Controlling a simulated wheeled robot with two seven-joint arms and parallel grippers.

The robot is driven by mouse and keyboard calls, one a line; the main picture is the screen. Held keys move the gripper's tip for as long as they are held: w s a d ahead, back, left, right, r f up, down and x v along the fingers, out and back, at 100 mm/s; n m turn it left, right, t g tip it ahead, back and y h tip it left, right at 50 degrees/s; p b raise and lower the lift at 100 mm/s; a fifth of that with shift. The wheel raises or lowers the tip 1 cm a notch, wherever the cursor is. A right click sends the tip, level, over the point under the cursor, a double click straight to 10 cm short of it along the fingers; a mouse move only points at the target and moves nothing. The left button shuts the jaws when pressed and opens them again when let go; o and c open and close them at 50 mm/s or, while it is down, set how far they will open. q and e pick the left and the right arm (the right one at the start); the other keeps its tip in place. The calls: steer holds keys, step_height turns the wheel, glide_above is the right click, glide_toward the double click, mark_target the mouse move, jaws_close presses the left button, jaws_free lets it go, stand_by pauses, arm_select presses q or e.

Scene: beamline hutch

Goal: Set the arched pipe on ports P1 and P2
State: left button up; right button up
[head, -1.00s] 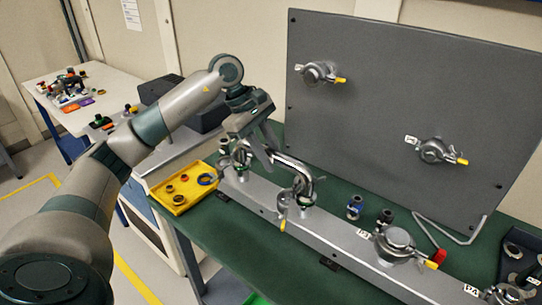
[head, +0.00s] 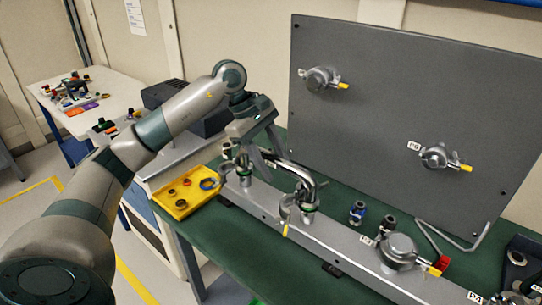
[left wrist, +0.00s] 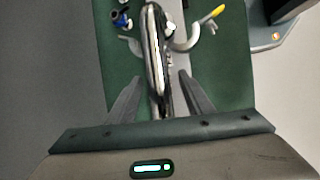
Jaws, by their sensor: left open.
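The arched pipe (head: 300,174) is shiny metal and stands upright over the grey rail (head: 340,240). Its near leg comes down onto a port (head: 308,205), and its far end is at another port (head: 243,170), partly hidden by my gripper. No P1 or P2 label is readable. Open clamps with wing arms hang at both ports, the near one (head: 288,207) with a yellow handle. My left gripper (head: 266,160) is open around the arch. In the left wrist view its fingers (left wrist: 160,98) are on either side of the pipe (left wrist: 155,55), with gaps. My right gripper is out of view.
A yellow tray (head: 180,209) with rings stands left of the rail. Capped ports (head: 398,250) sit further right, near a red-ended clamp handle. Small blue and dark fittings (head: 357,211) stand behind the rail. A grey panel (head: 385,95) rises at the back.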

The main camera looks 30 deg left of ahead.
arm_select(q)
steer(key=shift+r, duration=0.1)
steer(key=b+v, duration=0.2)
steer(key=v, duration=0.7)
steer(key=shift+a+r+b, duration=0.1)
steer(key=shift+a+b, duration=0.05)
steer(key=shift+b, duration=0.2)
steer(key=v, duration=0.8)
steer(key=shift+b, duration=0.35)
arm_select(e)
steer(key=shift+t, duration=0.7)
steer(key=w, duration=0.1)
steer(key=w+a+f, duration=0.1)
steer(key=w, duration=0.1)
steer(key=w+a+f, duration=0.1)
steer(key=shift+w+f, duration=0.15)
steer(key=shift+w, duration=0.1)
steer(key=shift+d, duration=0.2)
